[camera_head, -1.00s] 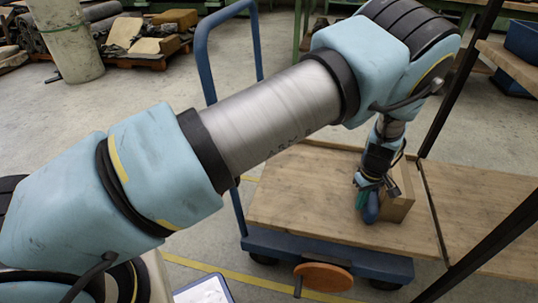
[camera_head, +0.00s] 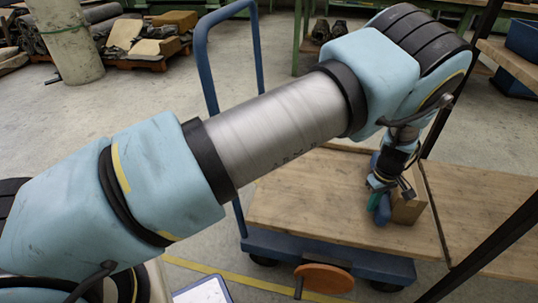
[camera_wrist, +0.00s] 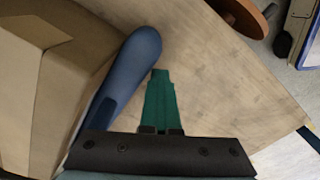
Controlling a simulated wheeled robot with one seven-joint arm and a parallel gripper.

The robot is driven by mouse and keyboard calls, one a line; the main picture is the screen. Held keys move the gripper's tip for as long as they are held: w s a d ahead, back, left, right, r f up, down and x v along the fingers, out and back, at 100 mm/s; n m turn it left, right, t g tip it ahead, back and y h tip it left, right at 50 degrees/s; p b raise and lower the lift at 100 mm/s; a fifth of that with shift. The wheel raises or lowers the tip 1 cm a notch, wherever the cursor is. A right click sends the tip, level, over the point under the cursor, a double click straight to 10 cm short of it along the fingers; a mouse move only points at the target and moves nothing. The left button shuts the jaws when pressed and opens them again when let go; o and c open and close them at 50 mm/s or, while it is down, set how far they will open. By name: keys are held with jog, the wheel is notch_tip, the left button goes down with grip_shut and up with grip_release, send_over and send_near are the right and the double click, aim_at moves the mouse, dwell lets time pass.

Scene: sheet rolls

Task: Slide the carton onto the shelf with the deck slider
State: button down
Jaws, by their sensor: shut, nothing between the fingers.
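The carton (camera_head: 409,205) is a plain brown box standing on the wooden deck (camera_head: 300,210) of a blue trolley, close to the seam at its right. It fills the left of the wrist view (camera_wrist: 30,90). The shelf (camera_head: 480,220) is a wooden board to the right of the seam. My gripper (camera_head: 373,199) is low at the carton's left side, its green fingers (camera_wrist: 160,75) together and empty. A blue rounded bar (camera_wrist: 125,75) lies between the fingers and the carton, seemingly against the carton. I cannot tell whether this bar is the deck slider.
Dark uprights (camera_head: 480,245) stand beside the shelf. The trolley's blue handle (camera_head: 205,60) rises at the deck's left. An orange disc (camera_head: 325,277) sticks out at the front. The deck left of the carton is clear. My arm covers part of the deck.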

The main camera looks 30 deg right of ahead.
aim_at(417, 211)
jog(key=shift+s+d+f+b, duration=0.1)
jog(key=shift+s+d+b, duration=1.9)
jog(key=shift+s+d, duration=1)
jog(key=shift+s+d+b, duration=1.35)
jog(key=shift+d+b, duration=0.2)
jog(key=shift+d, duration=0.1)
jog(key=shift+s+d, duration=0.1)
